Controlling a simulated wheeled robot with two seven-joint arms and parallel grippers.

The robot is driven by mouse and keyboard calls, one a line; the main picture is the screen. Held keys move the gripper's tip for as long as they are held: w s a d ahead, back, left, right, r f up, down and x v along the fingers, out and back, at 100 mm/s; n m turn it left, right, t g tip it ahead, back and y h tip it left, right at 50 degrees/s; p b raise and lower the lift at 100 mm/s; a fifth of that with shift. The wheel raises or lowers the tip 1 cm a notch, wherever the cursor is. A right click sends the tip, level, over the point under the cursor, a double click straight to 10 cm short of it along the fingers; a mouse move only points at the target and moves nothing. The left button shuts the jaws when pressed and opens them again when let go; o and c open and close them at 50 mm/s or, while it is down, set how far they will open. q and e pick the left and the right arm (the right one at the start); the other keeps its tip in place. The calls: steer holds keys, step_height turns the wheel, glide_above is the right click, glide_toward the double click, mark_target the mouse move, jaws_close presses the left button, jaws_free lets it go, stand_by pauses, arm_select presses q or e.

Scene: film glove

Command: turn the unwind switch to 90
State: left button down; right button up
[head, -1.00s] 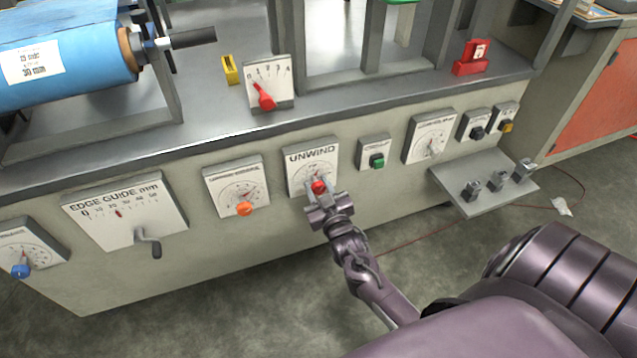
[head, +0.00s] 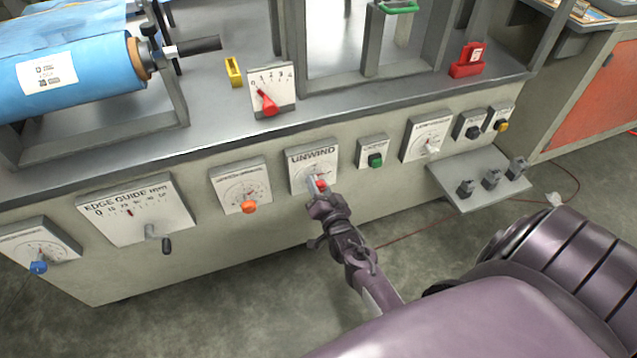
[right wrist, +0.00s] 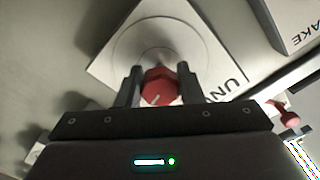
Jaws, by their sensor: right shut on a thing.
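The unwind switch is a red knob (head: 321,185) on a white plate marked UNWIND (head: 312,161) on the machine's front panel. My right gripper (head: 318,188) comes from below and is shut on this knob. In the right wrist view the red knob (right wrist: 158,86) sits between the two dark fingers, in front of the white plate (right wrist: 190,40). A pale mark shows on the knob's face. The gripper covers part of the dial, and the scale's numbers are too small to read. My left gripper is not in view.
An orange knob (head: 249,206) is left of the unwind plate and a green button (head: 375,160) is right of it. A small shelf (head: 455,190) with several grey parts juts out at the right. The edge guide plate (head: 125,215) has a crank.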

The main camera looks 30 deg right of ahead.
mark_target(320, 190)
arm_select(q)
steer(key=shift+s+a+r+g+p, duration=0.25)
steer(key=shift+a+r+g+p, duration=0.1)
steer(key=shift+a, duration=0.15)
arm_select(e)
steer(key=shift+m, duration=1.1)
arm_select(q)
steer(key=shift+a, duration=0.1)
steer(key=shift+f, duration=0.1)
arm_select(e)
steer(key=o, duration=1)
steer(key=shift+c, duration=0.2)
steer(key=shift+s+a, duration=0.1)
steer(key=shift+s, duration=0.25)
steer(key=v, duration=0.2)
steer(key=shift+s+a+p, duration=0.1)
steer(key=shift+s+p, duration=0.25)
steer(key=shift+p, duration=0.05)
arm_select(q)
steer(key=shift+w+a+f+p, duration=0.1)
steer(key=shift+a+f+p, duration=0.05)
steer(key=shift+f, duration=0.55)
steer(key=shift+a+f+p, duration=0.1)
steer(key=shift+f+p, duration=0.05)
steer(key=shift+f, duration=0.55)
arm_select(e)
steer(key=shift+v, duration=2.2)
